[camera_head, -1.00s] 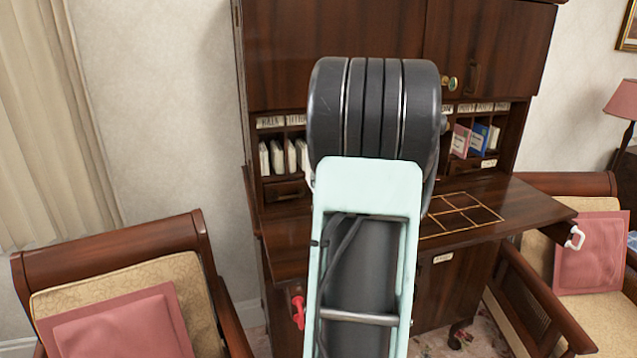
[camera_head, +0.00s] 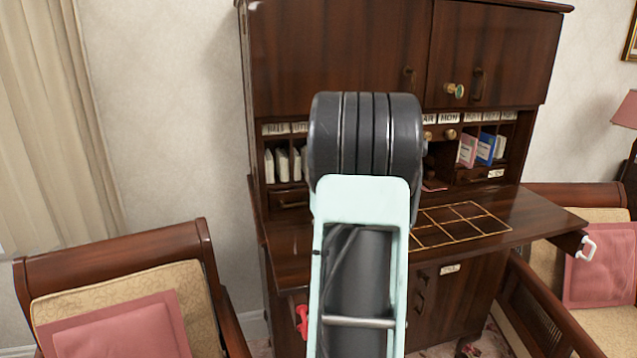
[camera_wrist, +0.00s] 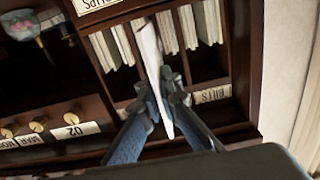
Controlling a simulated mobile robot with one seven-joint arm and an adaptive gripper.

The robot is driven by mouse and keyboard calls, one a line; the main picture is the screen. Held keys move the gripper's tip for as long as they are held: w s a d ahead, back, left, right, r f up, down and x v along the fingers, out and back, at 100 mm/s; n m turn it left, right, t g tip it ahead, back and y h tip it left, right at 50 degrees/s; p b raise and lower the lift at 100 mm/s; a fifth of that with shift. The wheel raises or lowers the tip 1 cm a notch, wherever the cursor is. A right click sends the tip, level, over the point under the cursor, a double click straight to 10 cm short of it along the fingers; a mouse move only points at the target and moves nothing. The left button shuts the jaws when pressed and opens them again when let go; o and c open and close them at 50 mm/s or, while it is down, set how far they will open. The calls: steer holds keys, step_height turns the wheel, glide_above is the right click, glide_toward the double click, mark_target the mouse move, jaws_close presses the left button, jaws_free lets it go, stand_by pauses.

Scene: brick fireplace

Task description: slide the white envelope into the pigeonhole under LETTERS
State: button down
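In the wrist view, which is upside down, my gripper (camera_wrist: 163,92) has its blue-grey fingers closed on a thin white envelope (camera_wrist: 148,45). The envelope stands on edge. Its far part appears to be between the dividers of a pigeonhole, and its near end sticks out past the fingertips towards the camera. Pigeonholes beside it hold several cream envelopes (camera_wrist: 208,22). The BILLS label (camera_wrist: 212,93) is to the right of the fingers. A neighbouring label is partly hidden by a finger, and I cannot read LETTERS anywhere. In the head view my arm hides the gripper and envelope.
The dark wooden desk (camera_head: 545,217) has a gold grid on its open leaf. Blue and pink items (camera_head: 486,148) fill right-hand slots. A chair (camera_head: 135,248) stands at left, another (camera_head: 600,200) at right. Small drawers with round knobs (camera_wrist: 38,125) are beside the pigeonholes.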

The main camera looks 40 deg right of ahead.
steer(key=shift+f+b+x, duration=0.1)
steer(key=shift+b+x, duration=0.3)
steer(key=shift+x, duration=2.25)
steer(key=shift+f+b+x, duration=0.15)
steer(key=shift+b+x, duration=0.25)
steer(key=shift+x, duration=2.3)
steer(key=c, duration=2.6)
jaws_free()
steer(key=shift+c, duration=0.2)
steer(key=o, duration=0.6)
steer(key=shift+c, duration=0.2)
steer(key=v, duration=1.2)
steer(key=shift+r, duration=0.1)
